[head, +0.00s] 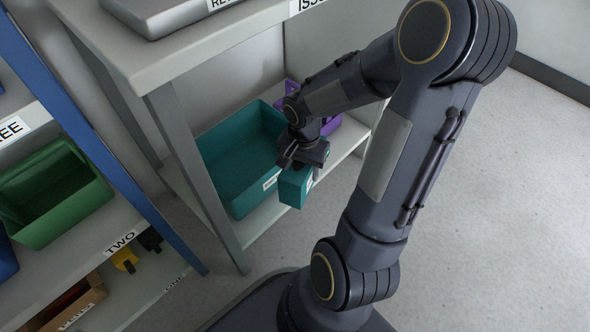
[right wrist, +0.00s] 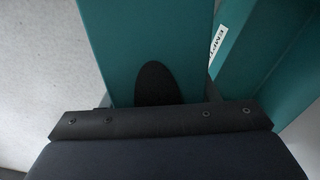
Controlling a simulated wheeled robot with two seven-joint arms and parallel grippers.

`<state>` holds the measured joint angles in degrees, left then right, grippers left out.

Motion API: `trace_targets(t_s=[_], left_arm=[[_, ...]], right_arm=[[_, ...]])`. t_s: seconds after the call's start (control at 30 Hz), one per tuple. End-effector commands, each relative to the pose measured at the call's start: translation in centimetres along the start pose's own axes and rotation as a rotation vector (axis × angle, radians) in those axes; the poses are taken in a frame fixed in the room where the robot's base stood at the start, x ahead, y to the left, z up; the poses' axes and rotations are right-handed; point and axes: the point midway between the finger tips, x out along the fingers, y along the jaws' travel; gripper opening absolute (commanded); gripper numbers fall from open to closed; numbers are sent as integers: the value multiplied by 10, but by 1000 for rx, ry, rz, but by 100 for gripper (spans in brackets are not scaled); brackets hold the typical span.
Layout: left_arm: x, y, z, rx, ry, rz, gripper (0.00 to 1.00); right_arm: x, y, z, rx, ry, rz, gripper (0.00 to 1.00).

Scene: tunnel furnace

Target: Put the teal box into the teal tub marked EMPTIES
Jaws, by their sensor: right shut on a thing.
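The teal box (head: 294,188) hangs from my right gripper (head: 301,160), which is shut on its top. The box is at the front right of the teal tub (head: 222,186), outside its opening, near the front edge of the shelf. In the right wrist view the box (right wrist: 135,45) fills the middle, with a dark finger (right wrist: 155,84) against it. The tub (right wrist: 285,60) is just to the right there, with part of a label reading "EMPT" (right wrist: 217,42). The tub's visible inside is empty. My left gripper is not in view.
A purple bin (head: 331,124) stands on the same shelf, right of the tub, partly hidden by my arm. The grey upper shelf (head: 150,55) and its post (head: 196,175) are to the left. A green bin (head: 85,205) is on another rack. Floor at right is clear.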

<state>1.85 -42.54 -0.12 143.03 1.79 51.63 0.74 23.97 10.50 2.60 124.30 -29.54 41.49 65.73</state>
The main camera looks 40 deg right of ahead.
Motion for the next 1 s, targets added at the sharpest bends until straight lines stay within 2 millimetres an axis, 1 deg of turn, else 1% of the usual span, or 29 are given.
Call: trace_targets(t_s=[0.13,0.27,1.0], left_arm=[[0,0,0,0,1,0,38],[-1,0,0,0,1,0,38],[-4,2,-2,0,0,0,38]], right_arm=[[0,-6,-2,1,0,0,32],[0,-16,-6,1,0,0,32],[0,-87,-32,0,0,0,32]])
